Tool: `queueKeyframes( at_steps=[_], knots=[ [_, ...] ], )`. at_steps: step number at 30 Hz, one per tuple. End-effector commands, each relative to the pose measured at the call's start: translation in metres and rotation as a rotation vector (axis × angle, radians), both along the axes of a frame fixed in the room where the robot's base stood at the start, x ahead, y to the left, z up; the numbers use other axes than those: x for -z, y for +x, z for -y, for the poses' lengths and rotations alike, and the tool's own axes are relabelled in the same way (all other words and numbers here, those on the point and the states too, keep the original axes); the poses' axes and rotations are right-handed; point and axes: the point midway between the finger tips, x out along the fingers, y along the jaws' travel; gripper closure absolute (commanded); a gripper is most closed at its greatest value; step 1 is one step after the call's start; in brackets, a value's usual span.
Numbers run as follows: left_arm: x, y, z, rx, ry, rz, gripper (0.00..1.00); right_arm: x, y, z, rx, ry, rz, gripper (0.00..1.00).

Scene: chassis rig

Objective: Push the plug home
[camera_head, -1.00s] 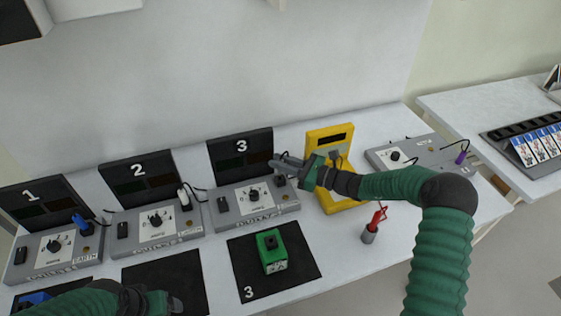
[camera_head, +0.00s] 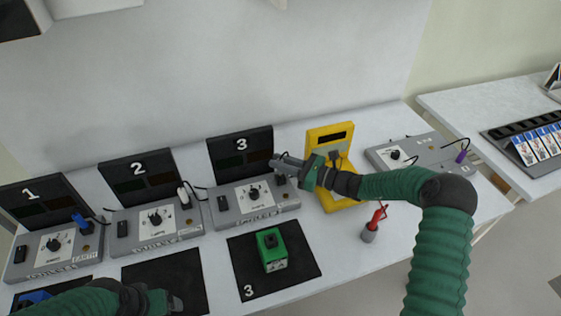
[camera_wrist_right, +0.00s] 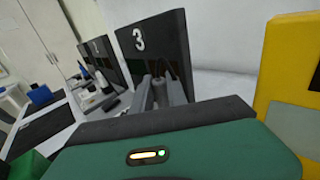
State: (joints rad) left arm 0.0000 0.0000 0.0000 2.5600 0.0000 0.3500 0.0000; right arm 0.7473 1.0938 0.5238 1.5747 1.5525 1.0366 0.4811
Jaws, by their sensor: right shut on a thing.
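The station marked 3 (camera_head: 255,205) is a grey box with a dial and a dark upright panel (camera_head: 240,154) behind it. My right gripper (camera_head: 276,162) is at the right end of this box, above its socket area. In the right wrist view its fingers (camera_wrist_right: 158,97) are shut on a small grey plug (camera_wrist_right: 157,88); a dark cable shows behind it. The gripper hides most of the plug in the head view, so I cannot tell how deep it sits. My left gripper (camera_head: 174,303) is low over the dark mat in front of station 2; its jaw opening is unclear.
Station 2 (camera_head: 157,228) has a white plug and station 1 (camera_head: 55,255) a blue one. A green block (camera_head: 271,250) sits on mat 3 (camera_head: 302,268). A yellow meter (camera_head: 332,140) and a red-handled tool (camera_head: 378,215) in a grey holder stand to the right.

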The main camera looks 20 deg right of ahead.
Motion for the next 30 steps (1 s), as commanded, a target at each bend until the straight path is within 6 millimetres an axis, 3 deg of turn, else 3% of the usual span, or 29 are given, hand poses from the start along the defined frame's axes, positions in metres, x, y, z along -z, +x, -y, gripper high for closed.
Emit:
queueKeyframes(
  at_steps=[25,26,30],
  knots=[
    [0.014,0.000,0.000,0.000,0.000,0.000,0.18,0.022,0.000,0.000,0.000,-0.001,0.001,1.00],
    [0.013,0.000,0.000,0.000,0.000,0.000,0.18,0.021,0.000,0.000,0.000,-0.001,0.001,0.78],
    [0.013,0.000,0.000,0.000,0.000,0.000,0.18,0.021,0.000,0.000,0.000,-0.001,0.001,0.60]
  ],
)
